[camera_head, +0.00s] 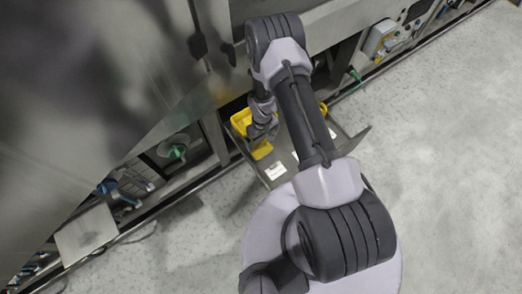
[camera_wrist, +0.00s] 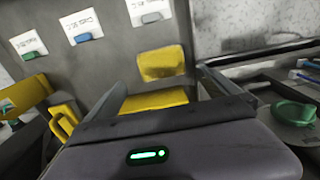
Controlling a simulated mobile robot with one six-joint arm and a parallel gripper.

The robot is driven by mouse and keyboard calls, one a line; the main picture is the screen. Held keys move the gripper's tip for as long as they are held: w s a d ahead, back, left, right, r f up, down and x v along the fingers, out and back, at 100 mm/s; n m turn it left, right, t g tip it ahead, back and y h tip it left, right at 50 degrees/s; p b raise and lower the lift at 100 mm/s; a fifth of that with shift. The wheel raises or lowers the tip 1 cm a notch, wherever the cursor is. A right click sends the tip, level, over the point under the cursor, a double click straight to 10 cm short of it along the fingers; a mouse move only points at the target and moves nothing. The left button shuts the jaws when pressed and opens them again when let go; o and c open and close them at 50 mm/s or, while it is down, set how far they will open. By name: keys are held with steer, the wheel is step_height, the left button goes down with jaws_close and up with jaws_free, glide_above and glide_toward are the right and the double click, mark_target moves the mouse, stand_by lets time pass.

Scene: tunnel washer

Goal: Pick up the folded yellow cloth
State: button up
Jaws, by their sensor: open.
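A yellow piece that looks like the folded cloth (camera_wrist: 161,63) shows in the wrist view, against a grey panel and beyond my gripper (camera_wrist: 160,87). A second yellow patch, nearer, lies between the fingers; I cannot tell whether it is part of the same cloth. My gripper is open, with its fingers on either side of the yellow and nothing visibly clamped. In the head view, my gripper (camera_head: 262,131) is over the grey tray, beside a yellow patch (camera_head: 262,150) that may be the cloth. My arm hides part of this area.
A yellow bin (camera_wrist: 28,94) stands at left in the wrist view, and a yellow bin (camera_head: 240,119) shows in the head view. White labels (camera_wrist: 81,24) mark the grey panel. A green round part (camera_wrist: 294,112) is at right. Machine walls border the left; open floor (camera_head: 440,160) lies right.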

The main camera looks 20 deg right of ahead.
mark_target(261, 148)
step_height(261, 148, down, 8)
steer(key=b, duration=0.3)
steer(key=shift+a+f, duration=0.15)
steer(key=shift+f, duration=0.1)
steer(key=shift+r, duration=0.15)
steer(key=shift+c, duration=0.9)
steer(key=c, duration=0.9)
steer(key=shift+w+r+p, duration=0.1)
steer(key=shift+r+p, duration=1)
steer(key=shift+r, duration=0.95)
steer(key=s+a+p, duration=0.1)
steer(key=s+a, duration=0.2)
steer(key=a, duration=0.1)
steer(key=s+a+p, duration=0.1)
steer(key=s+a, duration=0.2)
steer(key=a, duration=0.2)
steer(key=s+a+r+p, duration=0.1)
steer(key=s+a, duration=0.2)
steer(key=a, duration=0.1)
steer(key=shift+a, duration=0.25)
